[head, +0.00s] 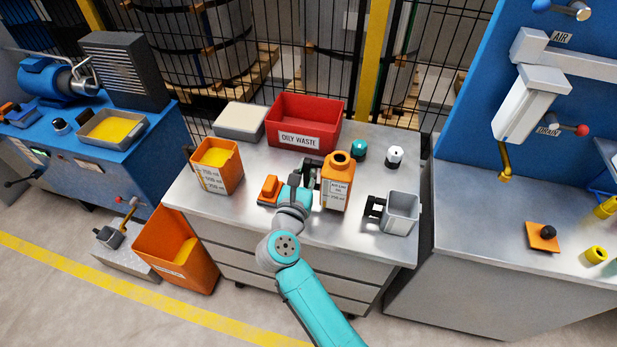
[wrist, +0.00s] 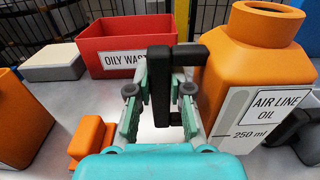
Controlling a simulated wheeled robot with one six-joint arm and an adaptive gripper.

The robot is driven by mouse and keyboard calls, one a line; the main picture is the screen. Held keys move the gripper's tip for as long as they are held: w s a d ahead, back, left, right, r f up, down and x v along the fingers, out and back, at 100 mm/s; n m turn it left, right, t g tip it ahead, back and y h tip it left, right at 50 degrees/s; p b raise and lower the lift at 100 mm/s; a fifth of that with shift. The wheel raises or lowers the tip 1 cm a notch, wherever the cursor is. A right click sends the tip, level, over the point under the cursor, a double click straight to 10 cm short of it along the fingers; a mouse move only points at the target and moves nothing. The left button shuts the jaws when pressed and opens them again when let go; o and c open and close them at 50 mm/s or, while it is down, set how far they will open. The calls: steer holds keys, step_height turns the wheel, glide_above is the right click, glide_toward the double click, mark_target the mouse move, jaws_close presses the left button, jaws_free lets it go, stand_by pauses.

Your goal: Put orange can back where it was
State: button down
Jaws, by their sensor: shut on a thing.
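The orange can (head: 338,188), labelled "AIR LINE OIL", stands upright toward the right of the middle of the metal bench top (head: 265,172). Its round mouth is open at the top. In the wrist view the can (wrist: 258,65) fills the right side, with its black handle (wrist: 161,75) pointing toward my gripper. My gripper (wrist: 160,98) is shut on this handle, one finger on each side of it. In the head view my gripper (head: 306,183) is left of the can. I cannot tell whether the can's base touches the bench.
A red "OILY WASTE" bin (head: 296,141) and a beige box (head: 240,121) stand behind. An orange container (head: 225,180) is left, a small orange object (head: 268,187) nearer. A grey jug (head: 400,214) is right; green (head: 359,150) and white (head: 395,156) items stand behind the can.

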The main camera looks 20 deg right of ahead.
mark_target(306, 180)
steer(key=shift+f, duration=1.5)
steer(key=c, duration=1.1)
jaws_free()
steer(key=shift+f, duration=0.15)
steer(key=shift+s+a, duration=0.1)
steer(key=v, duration=1.1)
steer(key=shift+s+a+r, duration=0.2)
steer(key=shift+s, duration=0.15)
